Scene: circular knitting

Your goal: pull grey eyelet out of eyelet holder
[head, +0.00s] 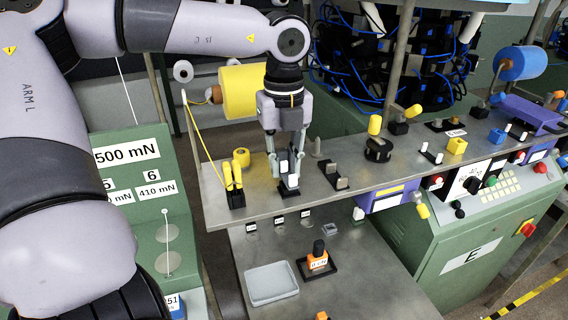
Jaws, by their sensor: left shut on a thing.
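My left gripper (286,155) reaches down from above to the upper metal shelf. Its fingers are shut on a small pale piece, which I take to be the grey eyelet (283,167). The eyelet is at the small dark eyelet holder (289,189) on the shelf. A second pale piece (294,181) shows at the holder's front. The fingers partly hide the eyelet, and I cannot tell whether it is still seated in the holder. My right gripper is not in view.
Close left of the holder stand yellow pegs in a black block (236,198) and a yellow ring (241,157). A yellow yarn cone (243,91) is behind. An empty grey tray (271,284) lies on the lower table.

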